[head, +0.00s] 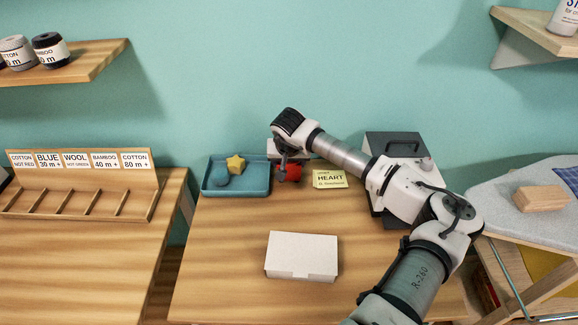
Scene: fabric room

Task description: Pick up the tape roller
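I cannot make out a tape roller for sure. A blue tray (262,190) at the back left of the wooden table holds a yellow star (236,164) and a small rounded blue-grey item (222,182), too small to identify. A red object (293,172) lies just right of the tray, partly hidden by my gripper. My gripper (281,174) points down beside the red object, near the tray's right edge. Its fingers are dark and small here, so I cannot tell whether they are open or touching anything.
A white box (302,256) lies at the front middle of the table (225,262). A labelled wooden rack (82,185) stands left; an ironing board (500,196) with a wooden block (541,198) is right.

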